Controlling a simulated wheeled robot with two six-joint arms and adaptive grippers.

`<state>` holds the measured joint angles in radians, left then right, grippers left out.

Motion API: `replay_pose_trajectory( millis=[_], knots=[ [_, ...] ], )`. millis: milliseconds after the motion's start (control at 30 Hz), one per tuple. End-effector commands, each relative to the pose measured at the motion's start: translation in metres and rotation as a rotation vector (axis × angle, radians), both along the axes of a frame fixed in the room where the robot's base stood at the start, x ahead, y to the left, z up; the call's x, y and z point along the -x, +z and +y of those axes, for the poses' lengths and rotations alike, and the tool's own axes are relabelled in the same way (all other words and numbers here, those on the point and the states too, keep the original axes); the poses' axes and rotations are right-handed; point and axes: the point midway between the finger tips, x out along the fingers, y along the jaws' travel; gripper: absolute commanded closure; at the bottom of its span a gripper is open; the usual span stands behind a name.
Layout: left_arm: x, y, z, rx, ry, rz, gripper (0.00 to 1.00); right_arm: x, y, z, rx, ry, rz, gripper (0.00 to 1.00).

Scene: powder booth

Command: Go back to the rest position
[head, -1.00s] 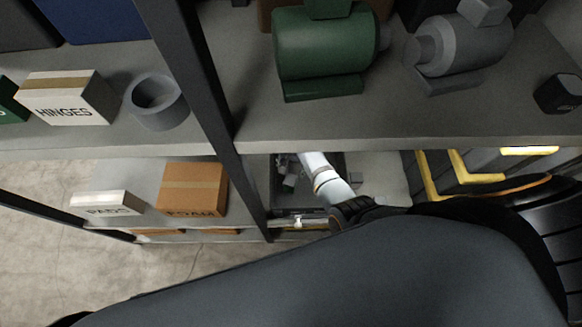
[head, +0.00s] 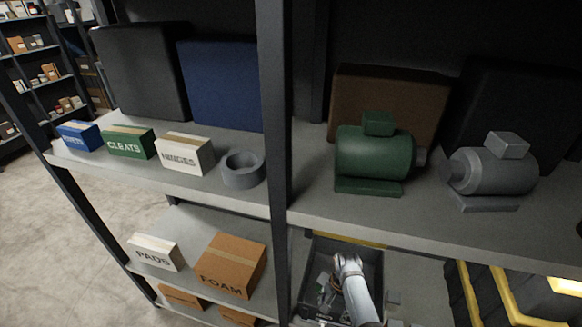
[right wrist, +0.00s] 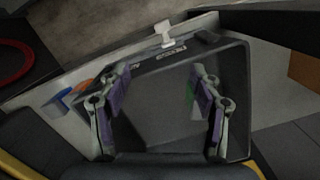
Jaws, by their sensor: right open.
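My right arm reaches into the lower shelf bay in the head view. Its gripper (head: 328,287) is at the dark bin (head: 374,268), small and partly blended with the bin's interior. In the right wrist view my right gripper (right wrist: 159,92) is open, its two purple-padded fingers wide apart with nothing between the pads. The dark bin (right wrist: 235,75) lies below and around the fingers there; a small green patch shows beside the right finger. I cannot tell whether the fingers touch the bin. My left gripper is not in view.
The upper shelf holds a green motor (head: 372,155), a grey motor (head: 492,170), a grey ring (head: 243,176) and a HINGES box (head: 184,155). A FOAM box (head: 231,266) stands left of the post (head: 276,130). Yellow-edged black crates (head: 500,297) stand right of the bin.

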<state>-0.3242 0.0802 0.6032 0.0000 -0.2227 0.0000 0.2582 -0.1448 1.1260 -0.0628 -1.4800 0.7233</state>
Motion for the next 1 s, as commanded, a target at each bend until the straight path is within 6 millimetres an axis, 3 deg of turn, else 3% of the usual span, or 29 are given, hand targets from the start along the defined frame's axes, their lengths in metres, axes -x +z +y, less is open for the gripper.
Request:
replay_pose_trajectory(
  millis=[200,367,567,667,767,900,1000],
  knots=[
    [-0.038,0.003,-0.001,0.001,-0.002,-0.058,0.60,0.015,-0.026,-0.007,0.004,0.038,-0.011,0.36],
    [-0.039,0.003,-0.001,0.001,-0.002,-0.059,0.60,0.033,-0.054,-0.016,0.008,0.082,-0.026,0.36],
    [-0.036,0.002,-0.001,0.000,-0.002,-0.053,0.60,0.072,-0.102,-0.033,0.020,0.168,-0.054,0.36],
    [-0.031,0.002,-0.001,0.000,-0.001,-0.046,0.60,0.103,-0.132,-0.045,0.030,0.230,-0.072,0.36],
    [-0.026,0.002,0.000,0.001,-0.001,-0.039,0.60,0.146,-0.166,-0.062,0.046,0.311,-0.091,0.36],
    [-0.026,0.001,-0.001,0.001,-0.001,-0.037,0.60,0.237,-0.213,-0.097,0.079,0.467,-0.125,0.36],
    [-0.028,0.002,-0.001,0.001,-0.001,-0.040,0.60,0.296,-0.232,-0.120,0.106,0.575,-0.152,0.36]
  ],
)
